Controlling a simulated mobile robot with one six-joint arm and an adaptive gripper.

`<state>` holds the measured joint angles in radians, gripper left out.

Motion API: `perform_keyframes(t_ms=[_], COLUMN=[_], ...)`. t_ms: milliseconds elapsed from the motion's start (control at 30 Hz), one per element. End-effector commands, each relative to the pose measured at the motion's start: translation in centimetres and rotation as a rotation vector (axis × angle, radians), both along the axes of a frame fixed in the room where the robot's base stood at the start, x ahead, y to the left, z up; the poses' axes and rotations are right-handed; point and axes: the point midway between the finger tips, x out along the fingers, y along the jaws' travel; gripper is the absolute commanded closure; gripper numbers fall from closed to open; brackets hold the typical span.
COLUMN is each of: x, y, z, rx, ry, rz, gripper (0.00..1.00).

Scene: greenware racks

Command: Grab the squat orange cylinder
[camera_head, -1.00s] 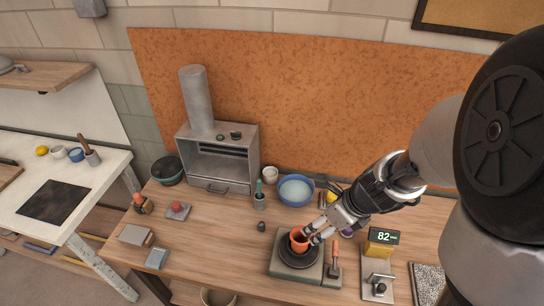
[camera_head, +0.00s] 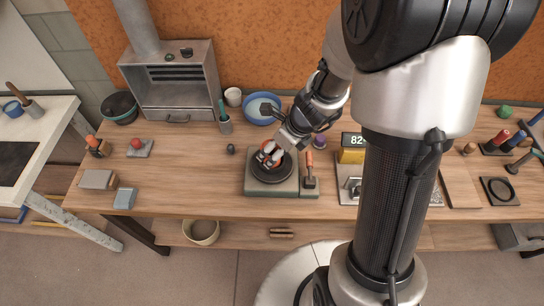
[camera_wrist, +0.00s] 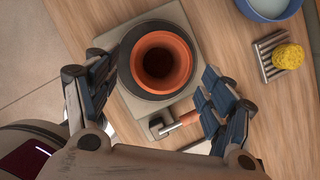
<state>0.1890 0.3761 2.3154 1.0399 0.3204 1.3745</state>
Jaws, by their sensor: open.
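The squat orange cylinder (camera_wrist: 186,62) looks hollow, with a dark round opening on top. It stands upright at the middle of a black round wheel head (camera_wrist: 137,84), on a grey base. In the head view only bits of the orange cylinder (camera_head: 269,146) show behind my fingers. My gripper (camera_head: 268,157) is over the wheel. In the wrist view my gripper (camera_wrist: 146,98) is open, its dark-padded fingers spread wide to the left and right, below the cylinder in the picture. Nothing is held. Whether a finger touches the cylinder cannot be told.
A blue bowl (camera_head: 262,111) stands behind. A yellow sponge (camera_wrist: 288,56) sits on a slatted rack. A small dark object (camera_head: 231,149) stands left. A scale with a display (camera_head: 352,142) is to the right.

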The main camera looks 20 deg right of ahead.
Motion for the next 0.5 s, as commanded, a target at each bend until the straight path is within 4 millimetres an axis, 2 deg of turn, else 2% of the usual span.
perform_keyframes(t_ms=[33, 200, 433, 500], x=[0.2, 0.9, 1.0, 1.0], y=[0.2, 0.7, 0.8, 0.8], z=[-1.3, -3.4, -3.3, -3.3], rx=[0.000, 0.001, 0.000, 0.000], ry=[0.001, 0.002, 0.000, 0.000], rz=[0.001, -0.001, 0.000, 0.000], gripper=[0.25, 0.25, 0.25, 0.28])
